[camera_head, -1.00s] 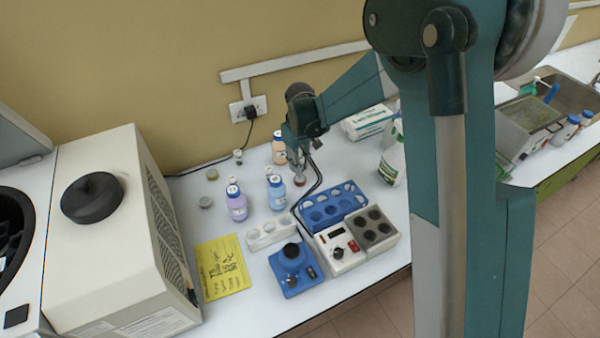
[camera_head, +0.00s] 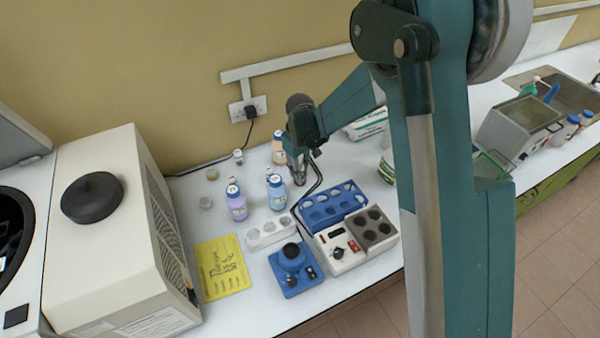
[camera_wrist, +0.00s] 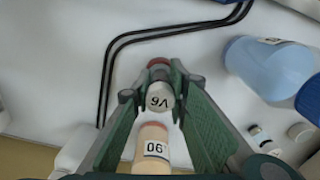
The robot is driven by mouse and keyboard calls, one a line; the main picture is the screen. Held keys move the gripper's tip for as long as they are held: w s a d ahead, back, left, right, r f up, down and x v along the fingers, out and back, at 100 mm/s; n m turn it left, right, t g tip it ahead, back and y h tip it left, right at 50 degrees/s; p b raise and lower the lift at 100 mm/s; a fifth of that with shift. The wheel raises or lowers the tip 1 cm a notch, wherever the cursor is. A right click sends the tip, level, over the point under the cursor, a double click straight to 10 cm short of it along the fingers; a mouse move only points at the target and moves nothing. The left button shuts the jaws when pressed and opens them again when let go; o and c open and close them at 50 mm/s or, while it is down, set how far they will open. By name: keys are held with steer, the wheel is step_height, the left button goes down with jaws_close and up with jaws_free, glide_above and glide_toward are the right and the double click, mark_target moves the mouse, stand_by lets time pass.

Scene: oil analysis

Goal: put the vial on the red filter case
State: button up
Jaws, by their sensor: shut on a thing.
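My gripper (camera_wrist: 158,88) is shut on the small vial (camera_wrist: 160,98), whose pale top reads "V6" between the green fingers in the wrist view. A reddish thing (camera_wrist: 158,63) shows just beyond the fingertips and vial; it looks like the edge of the red filter case, mostly hidden. I cannot tell whether the vial touches it. In the head view my gripper (camera_head: 299,178) is low over the bench behind the blue rack, and the vial and red case cannot be made out there.
A blue rack (camera_head: 318,216), a purple bottle (camera_head: 236,207) and a blue bottle (camera_head: 276,193) stand near the gripper. A peach bottle (camera_head: 279,150) is behind it. A black cable (camera_wrist: 107,65) lies close by. A peach labelled cylinder (camera_wrist: 152,160) shows between the fingers.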

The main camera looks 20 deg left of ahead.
steer(key=shift+f, duration=0.15)
steer(key=o, duration=0.9)
step_height(320, 180, up, 12)
steer(key=shift+r, duration=0.25)
stand_by(0.7)
